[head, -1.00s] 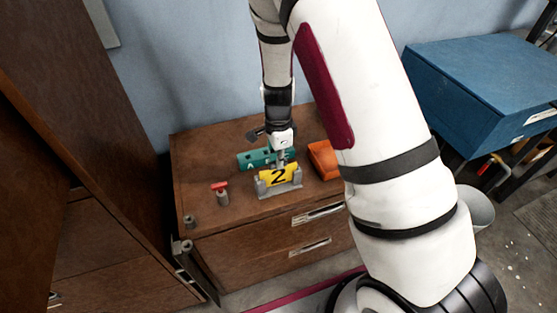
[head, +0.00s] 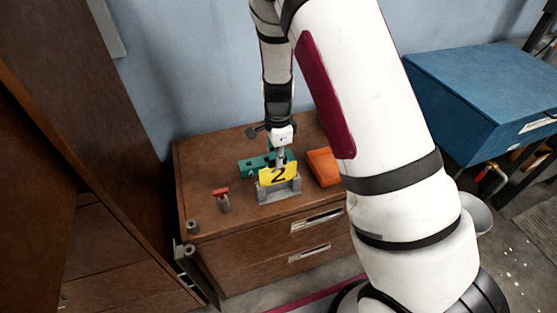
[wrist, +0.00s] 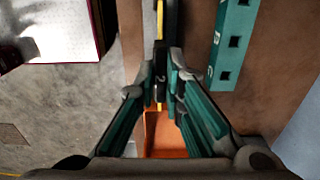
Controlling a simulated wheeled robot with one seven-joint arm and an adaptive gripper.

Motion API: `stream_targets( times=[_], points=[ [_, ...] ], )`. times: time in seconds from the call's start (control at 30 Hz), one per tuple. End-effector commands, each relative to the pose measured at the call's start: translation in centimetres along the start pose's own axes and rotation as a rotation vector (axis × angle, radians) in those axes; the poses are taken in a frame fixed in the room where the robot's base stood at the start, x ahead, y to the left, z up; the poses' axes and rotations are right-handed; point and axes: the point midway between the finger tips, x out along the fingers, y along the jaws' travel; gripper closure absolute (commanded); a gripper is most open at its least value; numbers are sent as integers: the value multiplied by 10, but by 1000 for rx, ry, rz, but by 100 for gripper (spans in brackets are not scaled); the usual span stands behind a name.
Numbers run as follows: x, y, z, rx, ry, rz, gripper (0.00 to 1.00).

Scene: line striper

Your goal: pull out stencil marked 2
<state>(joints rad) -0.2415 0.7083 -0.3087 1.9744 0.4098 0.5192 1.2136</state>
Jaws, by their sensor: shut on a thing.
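The yellow stencil marked 2 (head: 278,175) stands upright in a grey slotted holder (head: 279,193) on the brown cabinet top. Its lower part overlaps the holder in the head view, so I cannot tell how much is still in the slot. My gripper (head: 281,155) is above it, pointing down, shut on its top. In the wrist view my gripper (wrist: 161,88) closes around a dark tab (wrist: 160,92) with a small 2 on it, and a thin yellow edge (wrist: 160,20) shows beside it. The gripped contact is partly hidden by the fingers.
A teal block (head: 252,166) with square holes lies behind the holder. An orange box (head: 323,166) is to its right. A red-topped piece (head: 221,197) and a grey knob (head: 192,227) stand to the left. A tall brown cabinet (head: 75,120) bounds the left side.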

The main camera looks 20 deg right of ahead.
Motion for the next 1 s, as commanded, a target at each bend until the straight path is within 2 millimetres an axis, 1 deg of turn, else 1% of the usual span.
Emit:
stream_targets(
  times=[0.8, 1.0],
  points=[
    [-38, 0, 0, 0, 0, -1, 100],
    [-43, 0, 0, 0, 0, -1, 100]
  ],
)
